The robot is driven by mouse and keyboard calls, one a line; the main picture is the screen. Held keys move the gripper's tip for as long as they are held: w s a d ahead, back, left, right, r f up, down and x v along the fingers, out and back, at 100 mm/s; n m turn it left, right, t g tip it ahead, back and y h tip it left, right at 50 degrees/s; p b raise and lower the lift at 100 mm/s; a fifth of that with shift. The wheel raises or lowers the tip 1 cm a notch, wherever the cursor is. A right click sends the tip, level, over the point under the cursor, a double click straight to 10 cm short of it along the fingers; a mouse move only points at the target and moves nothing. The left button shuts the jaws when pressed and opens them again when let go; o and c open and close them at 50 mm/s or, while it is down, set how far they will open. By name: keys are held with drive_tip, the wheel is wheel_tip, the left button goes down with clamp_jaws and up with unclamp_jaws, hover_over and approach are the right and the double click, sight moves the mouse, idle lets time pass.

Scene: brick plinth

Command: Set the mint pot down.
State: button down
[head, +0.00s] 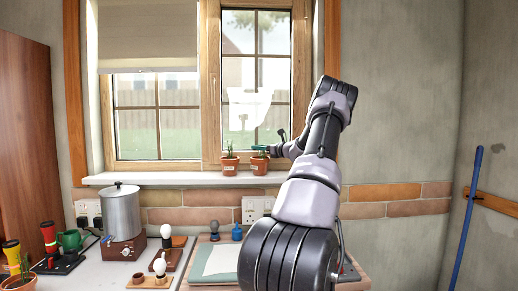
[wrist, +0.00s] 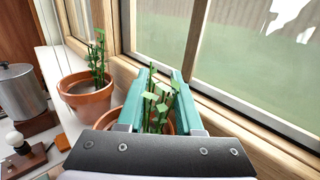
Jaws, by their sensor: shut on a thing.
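The mint pot, a terracotta pot (head: 260,165) with a green leafy plant, is at the window sill (head: 180,178), right of a similar pot. My gripper (head: 263,149) reaches it from the right and is shut on it. In the wrist view the teal fingers of my gripper (wrist: 158,88) stand on both sides of the green stems. The pot's lower part is hidden there behind the gripper body. In the head view its base is level with the sill top; I cannot tell whether it touches.
A second potted plant (head: 229,163) stands close on the left; it also shows in the wrist view (wrist: 86,98). The window (head: 255,90) is right behind. The sill is bare farther left. Below, the counter holds a metal urn (head: 121,212), bulbs and a green mug (head: 70,240).

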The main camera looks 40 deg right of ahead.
drive_tip(key=c, duration=0.6)
unclamp_jaws()
drive_tip(key=shift+o, duration=0.2)
drive_tip(key=shift+s+d+r, duration=0.1)
drive_tip(key=shift+s+r, duration=0.05)
drive_tip(key=v, duration=1.1)
drive_tip(key=shift+s, duration=0.35)
drive_tip(key=shift+d, duration=0.15)
